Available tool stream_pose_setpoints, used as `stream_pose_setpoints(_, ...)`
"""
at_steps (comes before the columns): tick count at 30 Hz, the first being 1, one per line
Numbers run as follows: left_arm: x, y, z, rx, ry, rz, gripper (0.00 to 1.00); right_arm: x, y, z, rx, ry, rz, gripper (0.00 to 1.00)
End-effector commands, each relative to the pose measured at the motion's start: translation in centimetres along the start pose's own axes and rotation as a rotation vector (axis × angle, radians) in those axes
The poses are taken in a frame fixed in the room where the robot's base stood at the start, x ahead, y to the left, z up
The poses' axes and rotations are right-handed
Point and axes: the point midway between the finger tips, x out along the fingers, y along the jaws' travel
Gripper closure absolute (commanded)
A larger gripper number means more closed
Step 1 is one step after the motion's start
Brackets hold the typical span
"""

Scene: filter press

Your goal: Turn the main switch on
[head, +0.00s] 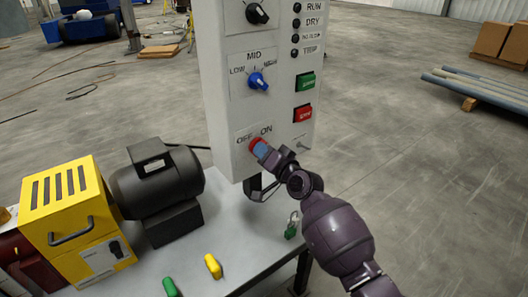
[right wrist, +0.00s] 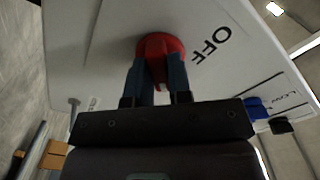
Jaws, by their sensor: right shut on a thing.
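The main switch (head: 256,144) is a red rotary knob low on the light grey control panel (head: 222,100), under the OFF and ON labels. In the right wrist view the red knob (right wrist: 160,46) shows between the fingers, with the OFF label beside it. My right gripper (head: 262,150) is shut on the knob, its blue-grey fingers on either side of the grip; it also shows in the right wrist view (right wrist: 160,72). The fingers hide part of the knob, so its exact pointing is hard to tell. My left gripper is not in view.
Above the switch are a blue selector knob (head: 259,81) and a black knob (head: 257,13). A green button (head: 305,81) and a red button (head: 303,112) sit to the right. A yellow box (head: 68,220) and dark motor (head: 158,185) stand on the bench.

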Motion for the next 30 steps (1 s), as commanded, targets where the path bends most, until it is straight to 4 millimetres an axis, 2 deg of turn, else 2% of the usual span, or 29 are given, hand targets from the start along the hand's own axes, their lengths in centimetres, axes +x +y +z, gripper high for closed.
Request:
stream_pose_setpoints(7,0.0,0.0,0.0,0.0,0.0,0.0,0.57,0.0,-0.1,-0.1,0.004,0.002,-0.001,1.0)
stream_pose_setpoints(8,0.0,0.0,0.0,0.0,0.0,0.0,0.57,0.0,-0.1,-0.1,0.004,0.002,-0.002,0.76)
stream_pose_setpoints(12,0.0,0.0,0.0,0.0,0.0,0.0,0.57,0.0,-0.1,-0.1,0.003,0.002,-0.001,0.55)
stream_pose_setpoints(23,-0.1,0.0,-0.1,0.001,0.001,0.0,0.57,-0.4,0.0,-0.1,0.002,0.001,0.0,0.55)
stream_pose_setpoints(26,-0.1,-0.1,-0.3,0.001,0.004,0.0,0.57,-1.3,0.0,-0.1,0.002,0.001,0.0,0.55)
stream_pose_setpoints(30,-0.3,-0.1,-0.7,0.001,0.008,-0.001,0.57,-3.5,0.0,-0.1,0.002,0.002,0.0,0.55)
